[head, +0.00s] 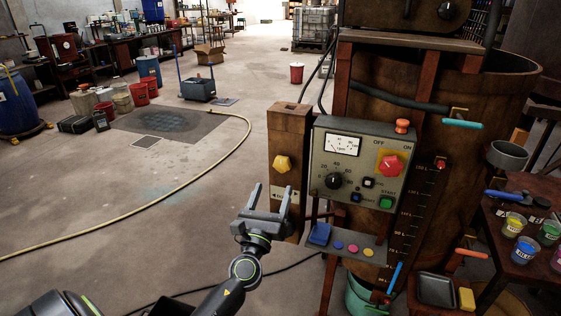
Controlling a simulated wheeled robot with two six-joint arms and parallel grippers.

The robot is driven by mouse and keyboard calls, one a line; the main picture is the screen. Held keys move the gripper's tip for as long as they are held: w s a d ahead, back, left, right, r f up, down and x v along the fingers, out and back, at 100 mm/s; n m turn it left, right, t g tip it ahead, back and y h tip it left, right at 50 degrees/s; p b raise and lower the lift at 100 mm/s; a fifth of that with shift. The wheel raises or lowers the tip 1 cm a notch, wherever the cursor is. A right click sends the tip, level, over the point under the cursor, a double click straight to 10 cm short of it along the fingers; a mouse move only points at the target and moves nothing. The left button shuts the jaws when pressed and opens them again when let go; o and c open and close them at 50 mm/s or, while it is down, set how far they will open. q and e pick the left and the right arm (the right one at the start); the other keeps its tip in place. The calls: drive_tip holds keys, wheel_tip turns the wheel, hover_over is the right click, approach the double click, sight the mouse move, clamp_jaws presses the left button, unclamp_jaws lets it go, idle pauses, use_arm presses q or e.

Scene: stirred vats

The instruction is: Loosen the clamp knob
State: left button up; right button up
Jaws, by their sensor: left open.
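A yellow lobed knob (282,163) sits on the front of a wooden post (291,120), left of the grey control panel (330,170); it looks like the clamp knob. A small label with an arrow (284,194) is below it on the post. My left gripper (271,196) is open and empty, fingers pointing up, just below and slightly left of the knob. It appears apart from the knob and partly overlaps the post's lower part. My right gripper is not in view.
The panel carries a red rotary switch (390,165), a black dial (333,181) and a green button (386,202). A small shelf (345,241) juts out below it. The big wooden vat (480,90) stands behind. A yellow hose (180,194) crosses the open floor at left.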

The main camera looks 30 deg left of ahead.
sight(281, 166)
use_arm(q)
drive_tip(key=p+x, duration=0.1)
drive_tip(key=x, duration=0.7)
drive_tip(key=shift+p, duration=0.3)
drive_tip(key=c, duration=1)
